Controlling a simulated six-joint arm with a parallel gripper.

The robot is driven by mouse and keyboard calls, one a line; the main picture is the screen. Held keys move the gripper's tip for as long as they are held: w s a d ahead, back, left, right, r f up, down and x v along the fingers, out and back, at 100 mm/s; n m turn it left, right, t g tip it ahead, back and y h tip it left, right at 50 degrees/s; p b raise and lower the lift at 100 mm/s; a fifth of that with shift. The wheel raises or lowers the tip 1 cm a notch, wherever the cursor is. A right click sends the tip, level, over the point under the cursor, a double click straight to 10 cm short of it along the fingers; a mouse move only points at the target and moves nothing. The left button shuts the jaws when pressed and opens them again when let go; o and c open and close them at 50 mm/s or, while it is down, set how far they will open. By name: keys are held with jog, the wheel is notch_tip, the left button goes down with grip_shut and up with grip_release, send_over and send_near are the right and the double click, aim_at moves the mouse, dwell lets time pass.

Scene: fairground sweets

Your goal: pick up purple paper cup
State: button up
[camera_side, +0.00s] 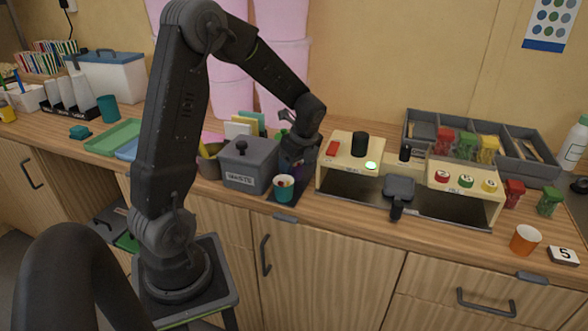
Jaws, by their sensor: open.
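My gripper (294,164) points down at the end of the arm, just right of the grey waste box and behind the teal cup. It is open. A small dark purplish patch (291,160) shows at the jaws. It may be part of the purple paper cup, but my gripper hides most of that spot. I cannot tell whether the jaws are around it or beside it. A teal cup (284,191) with small items in it stands just in front of my gripper, near the counter's front edge.
A cream stand (326,172) with a lit green button stands close on the right. An orange cup (525,239) is at far right. Counter between orange cup and stand is clear.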

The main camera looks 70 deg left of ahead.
jog(key=shift+x, duration=1.1)
jog(key=c, duration=0.7)
jog(key=shift+o, duration=0.2)
jog(key=shift+r, duration=0.15)
